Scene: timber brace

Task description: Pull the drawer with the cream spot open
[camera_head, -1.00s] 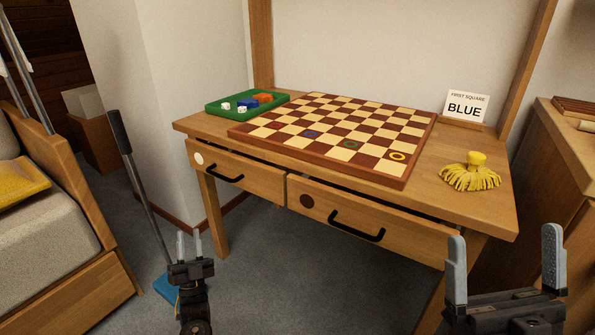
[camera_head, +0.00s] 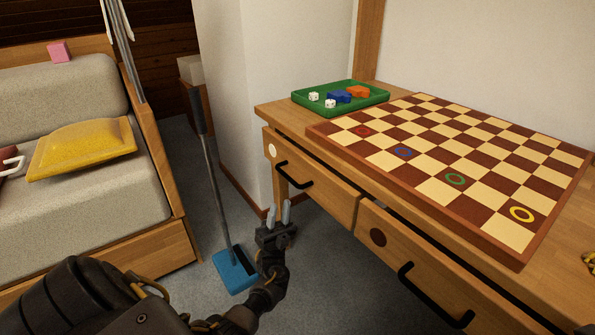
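The drawer with the cream spot (camera_head: 320,188) is the left one in the wooden desk. Its round cream spot (camera_head: 272,150) is near its left end, and its black bar handle (camera_head: 294,175) is to the right of the spot. The drawer front looks close to the desk, with a dark gap above it. My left gripper (camera_head: 278,213) is below and in front of that handle, fingers pointing up, with a gap between them. It appears empty, and I cannot tell its exact distance from the drawer. My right gripper is out of view.
A checkerboard (camera_head: 450,165) and a green tray (camera_head: 310,106) with dice and coloured pieces are on the desk. A blue broom (camera_head: 236,271) stands left of my gripper. A sofa (camera_head: 95,215) is further left.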

